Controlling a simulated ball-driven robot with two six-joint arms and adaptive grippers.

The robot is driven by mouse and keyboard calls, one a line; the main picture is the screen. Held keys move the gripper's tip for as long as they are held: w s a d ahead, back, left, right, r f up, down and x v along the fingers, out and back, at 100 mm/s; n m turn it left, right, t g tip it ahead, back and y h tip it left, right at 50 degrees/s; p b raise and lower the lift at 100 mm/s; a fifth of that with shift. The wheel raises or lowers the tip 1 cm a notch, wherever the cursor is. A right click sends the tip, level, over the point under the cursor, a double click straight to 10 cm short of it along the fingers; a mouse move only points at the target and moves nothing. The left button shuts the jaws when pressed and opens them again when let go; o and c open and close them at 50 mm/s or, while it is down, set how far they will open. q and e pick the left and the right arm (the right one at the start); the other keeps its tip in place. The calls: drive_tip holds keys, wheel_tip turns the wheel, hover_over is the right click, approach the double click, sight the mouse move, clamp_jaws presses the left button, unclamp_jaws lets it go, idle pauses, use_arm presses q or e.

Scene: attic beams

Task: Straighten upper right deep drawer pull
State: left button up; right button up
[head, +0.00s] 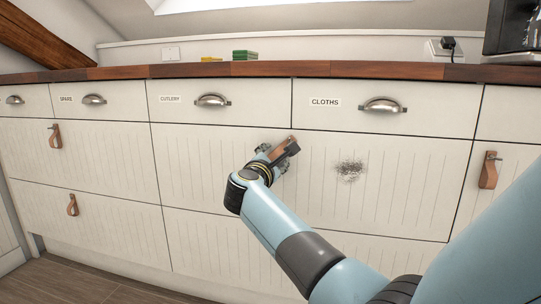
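The deep drawer front (400,200) under the CUTLERY and CLOTHS drawers is white with vertical grooves. Its brown leather pull (281,149) hangs near the middle of its top edge and looks tilted, its top toward the right. My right gripper (276,153) is at this pull, its dark fingers around or right beside it. The fingers and wrist hide part of the leather, so I cannot tell if they are shut on it. My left gripper is not in view.
Other leather pulls hang at the left (55,137), lower left (72,205) and right (489,170). Metal cup handles (382,105) stick out above. A dark scuff (349,170) marks the drawer. A wooden worktop (270,70) carries sponges (245,55).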

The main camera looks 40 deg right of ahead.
clamp_jaws()
